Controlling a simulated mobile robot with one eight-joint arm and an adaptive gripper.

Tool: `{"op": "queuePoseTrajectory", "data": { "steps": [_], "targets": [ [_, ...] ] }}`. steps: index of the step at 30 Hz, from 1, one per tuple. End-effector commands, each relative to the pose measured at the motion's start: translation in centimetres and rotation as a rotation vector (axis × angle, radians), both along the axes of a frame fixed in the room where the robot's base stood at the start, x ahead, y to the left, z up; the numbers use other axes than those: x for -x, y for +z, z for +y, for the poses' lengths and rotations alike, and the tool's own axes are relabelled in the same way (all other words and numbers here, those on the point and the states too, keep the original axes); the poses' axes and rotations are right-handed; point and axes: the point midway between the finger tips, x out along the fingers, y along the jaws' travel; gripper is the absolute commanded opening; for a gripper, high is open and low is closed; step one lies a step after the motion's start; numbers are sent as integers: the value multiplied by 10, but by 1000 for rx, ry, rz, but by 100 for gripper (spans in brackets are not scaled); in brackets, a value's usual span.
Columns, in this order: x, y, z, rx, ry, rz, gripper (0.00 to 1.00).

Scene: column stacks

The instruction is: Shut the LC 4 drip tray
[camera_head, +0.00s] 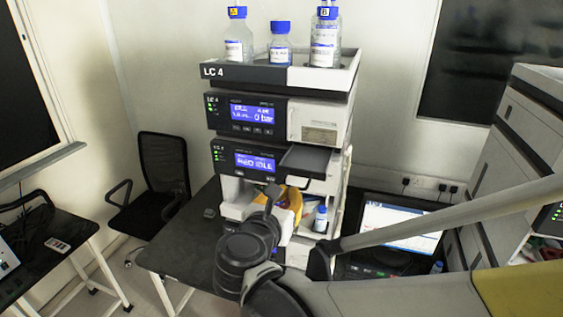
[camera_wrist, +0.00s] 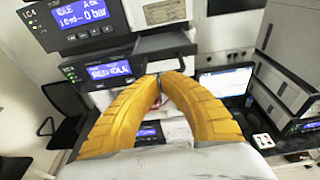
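The LC 4 stack (camera_head: 275,76) stands on a black table, with its name on the top bottle tray. In the wrist view, the tray (camera_wrist: 168,43) lies just beyond the fingertips. My gripper (camera_wrist: 162,76) has yellow fingers whose tips meet, with nothing seen between them. In the head view, the gripper (camera_head: 292,204) is partly hidden by my arm, below and in front of the tray. Contact with the tray cannot be told.
Several bottles (camera_head: 280,45) stand on top of the stack. A small bottle (camera_head: 321,219) stands low in it. A black chair (camera_head: 163,165) is at the left. The table's left part is mostly clear.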

Motion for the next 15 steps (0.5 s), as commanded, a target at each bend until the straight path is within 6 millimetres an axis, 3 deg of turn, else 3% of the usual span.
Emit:
{"op": "queuePoseTrajectory", "data": {
  "steps": [15],
  "targets": [
    [-10, -2, -4, -1, -2, 0, 0]
  ]
}}
